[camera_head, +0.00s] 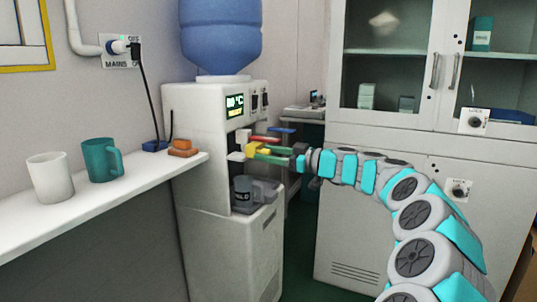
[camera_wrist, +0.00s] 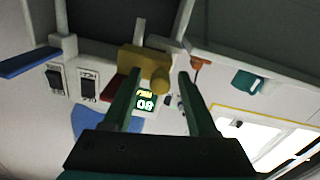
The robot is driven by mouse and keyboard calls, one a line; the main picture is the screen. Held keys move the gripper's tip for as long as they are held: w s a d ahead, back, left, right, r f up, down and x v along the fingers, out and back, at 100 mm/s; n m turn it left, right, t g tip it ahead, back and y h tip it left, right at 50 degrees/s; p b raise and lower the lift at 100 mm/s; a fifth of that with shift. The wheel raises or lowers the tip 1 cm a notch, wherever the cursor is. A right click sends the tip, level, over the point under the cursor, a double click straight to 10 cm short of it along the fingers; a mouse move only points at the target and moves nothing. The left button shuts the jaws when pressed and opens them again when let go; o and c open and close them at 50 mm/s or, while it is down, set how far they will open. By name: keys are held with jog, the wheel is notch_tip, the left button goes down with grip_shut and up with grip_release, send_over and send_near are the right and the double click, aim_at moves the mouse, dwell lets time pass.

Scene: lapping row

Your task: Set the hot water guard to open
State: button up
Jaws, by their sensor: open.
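The water dispenser (camera_head: 205,130) stands against the wall with a blue bottle on top. A yellow part on its front (camera_head: 250,149), which looks like the hot water guard, sits by the red lever (camera_head: 264,139). My gripper (camera_head: 262,152) reaches in from the right with its green fingers open at the yellow part. In the wrist view, the yellow guard (camera_wrist: 137,60) and its round knob lie between the spread fingertips (camera_wrist: 160,77). I cannot tell whether the fingers touch it, or whether the guard is open or closed.
A blue lever (camera_head: 282,130) is beside the red one. A grey cup (camera_head: 242,190) stands in the bay below. A shelf at left holds a white mug (camera_head: 50,178) and a teal mug (camera_head: 101,160). A cabinet (camera_head: 400,170) stands behind my arm.

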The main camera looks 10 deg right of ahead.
grip_shut()
dwell(1.3)
